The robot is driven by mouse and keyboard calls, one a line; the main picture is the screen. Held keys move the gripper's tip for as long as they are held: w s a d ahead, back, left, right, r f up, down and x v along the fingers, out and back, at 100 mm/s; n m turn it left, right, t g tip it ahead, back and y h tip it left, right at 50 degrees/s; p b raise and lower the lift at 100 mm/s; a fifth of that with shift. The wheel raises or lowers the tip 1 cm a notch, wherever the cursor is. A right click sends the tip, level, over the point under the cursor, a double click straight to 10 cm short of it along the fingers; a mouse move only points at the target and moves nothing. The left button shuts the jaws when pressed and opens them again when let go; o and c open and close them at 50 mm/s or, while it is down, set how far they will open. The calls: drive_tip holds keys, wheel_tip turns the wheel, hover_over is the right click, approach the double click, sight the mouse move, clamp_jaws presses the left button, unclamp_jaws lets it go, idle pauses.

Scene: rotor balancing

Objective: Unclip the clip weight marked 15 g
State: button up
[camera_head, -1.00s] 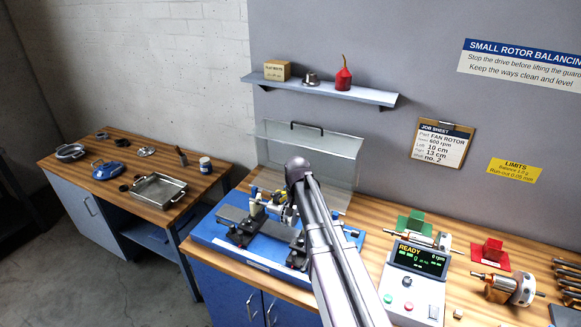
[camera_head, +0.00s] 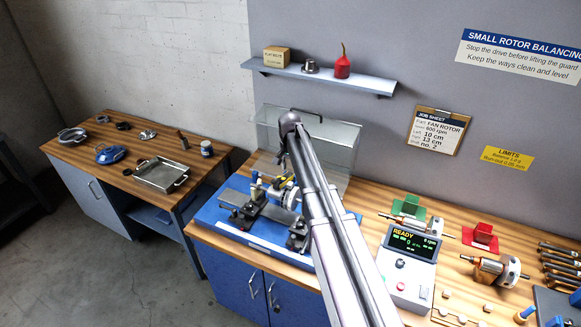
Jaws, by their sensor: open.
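The balancing machine (camera_head: 222,213) stands on the wooden bench with its clear guard (camera_head: 340,140) raised behind it. A rotor (camera_head: 288,196) sits across its supports, partly hidden by my arm. My gripper (camera_head: 282,163) hangs from the end of my arm just above the rotor, small and dark in this view. It looks empty, and its fingers are hard to make out. No clip weight marked 15 g can be made out at this size; I cannot tell whether one is on the rotor. The control box (camera_head: 410,262) reads READY and 0 rpm.
Small pieces (camera_head: 446,293) lie near the front edge. A metal tray (camera_head: 162,174) sits on the left bench. A shelf (camera_head: 320,76) is above.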

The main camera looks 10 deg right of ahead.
sight(290, 184)
drive_tip(key=shift+f+b, duration=3.95)
clamp_jaws()
drive_tip(key=shift+r, duration=0.25)
drive_tip(key=shift+r+p, duration=0.65)
drive_tip(key=shift+p, duration=0.25)
drive_tip(key=shift+r, duration=0.1)
drive_tip(key=shift+r+p, duration=1.95)
drive_tip(key=shift+p, duration=0.1)
